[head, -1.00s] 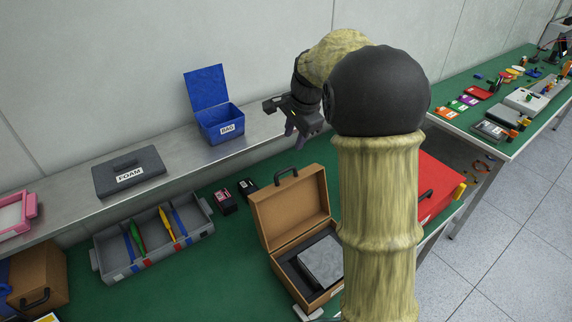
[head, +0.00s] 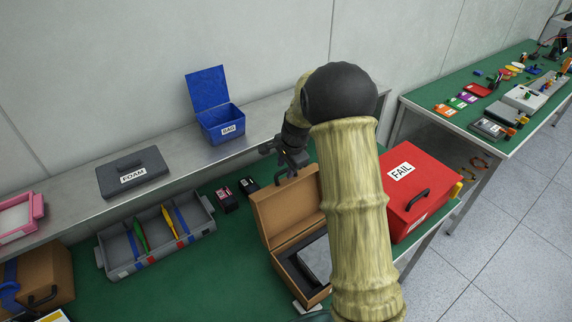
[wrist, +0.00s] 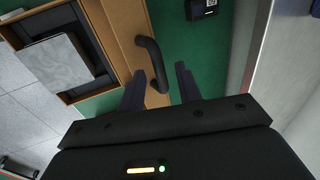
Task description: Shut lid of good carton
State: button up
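The carton, a brown case (head: 262,222), stands open on the green bench in the head view, its lid (head: 288,205) raised and leaning back. A grey item with a dark edge (head: 316,258) lies inside; my arm hides the carton's right part. The lid's black handle (wrist: 152,62) shows in the wrist view. My gripper (head: 291,166) is above the lid's top edge. In the wrist view my gripper (wrist: 161,84) is open and empty, with the handle just ahead, near the left finger. I cannot tell whether they touch.
A red FAIL box (head: 418,190) stands right of the carton. A grey divided tray (head: 150,262) and small dark boxes (head: 228,206) lie left. The steel shelf (head: 185,160) behind holds an open blue BAG box (head: 214,128) and a FOAM case (head: 133,175).

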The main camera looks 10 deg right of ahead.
jog(key=shift+c, duration=0.2)
grip_shut()
jog(key=shift+b, duration=0.4)
